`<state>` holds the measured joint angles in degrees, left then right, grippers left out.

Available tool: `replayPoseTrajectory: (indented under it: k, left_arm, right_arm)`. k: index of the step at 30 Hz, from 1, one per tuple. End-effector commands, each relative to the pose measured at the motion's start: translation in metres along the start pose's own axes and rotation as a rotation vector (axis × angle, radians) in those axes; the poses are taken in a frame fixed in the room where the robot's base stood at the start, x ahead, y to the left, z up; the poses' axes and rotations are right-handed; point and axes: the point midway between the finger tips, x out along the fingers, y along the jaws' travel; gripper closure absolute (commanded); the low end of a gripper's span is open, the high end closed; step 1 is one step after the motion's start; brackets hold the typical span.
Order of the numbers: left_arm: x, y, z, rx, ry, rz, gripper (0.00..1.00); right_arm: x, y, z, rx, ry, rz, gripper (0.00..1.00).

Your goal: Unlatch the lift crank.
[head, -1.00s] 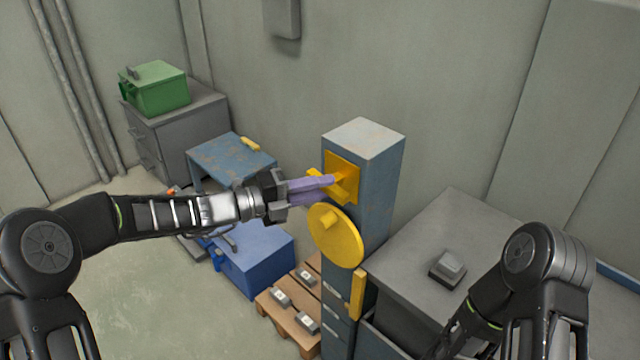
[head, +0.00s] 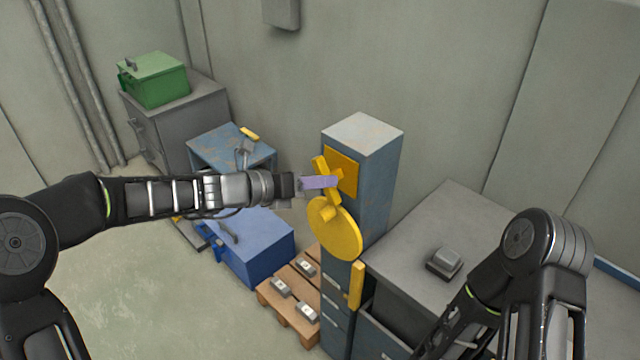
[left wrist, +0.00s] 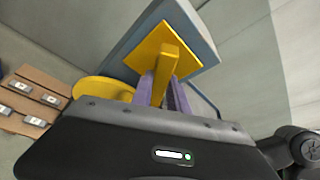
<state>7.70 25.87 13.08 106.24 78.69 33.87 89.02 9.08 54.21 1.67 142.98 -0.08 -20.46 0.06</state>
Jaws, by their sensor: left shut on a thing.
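A blue-grey post (head: 375,185) stands at the centre and carries a yellow square plate (head: 345,168) near its top. A yellow latch bar (head: 320,164) sticks out in front of this plate and is tilted. My left gripper (head: 320,182) is shut on the latch bar; its purple fingers lie on both sides of the bar (left wrist: 166,62) in the left wrist view. Just below is the round yellow crank disc (head: 338,236) with a small knob; it is partly visible in the left wrist view (left wrist: 98,89). My right gripper is not in view.
A grey cabinet (head: 440,220) with a small grey block (head: 445,262) stands right of the post. A blue box (head: 255,250) and a wooden pallet (head: 283,308) with grey blocks lie left of it. A blue table (head: 215,150) and a green box (head: 155,85) are behind.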

Motion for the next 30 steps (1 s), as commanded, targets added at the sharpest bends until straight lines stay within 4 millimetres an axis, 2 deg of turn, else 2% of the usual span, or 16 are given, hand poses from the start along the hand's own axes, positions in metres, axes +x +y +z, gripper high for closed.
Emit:
replayPoseTrajectory:
  k: [1,15,21,30]
  left_arm:
    - [0.001,0.002,-0.004,0.042,0.001,0.016,1.0]
    - [0.002,0.0,-0.005,0.417,0.001,0.172,1.0]
    - [0.002,-0.001,-0.004,0.508,0.002,0.211,1.0]
    - [0.001,-0.002,-0.003,0.553,0.003,0.23,1.0]
  right_arm:
    - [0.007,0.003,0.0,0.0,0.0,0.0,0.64]
    - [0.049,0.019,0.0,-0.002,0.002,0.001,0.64]
    - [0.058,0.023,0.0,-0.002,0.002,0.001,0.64]
    - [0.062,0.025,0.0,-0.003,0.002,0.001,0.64]
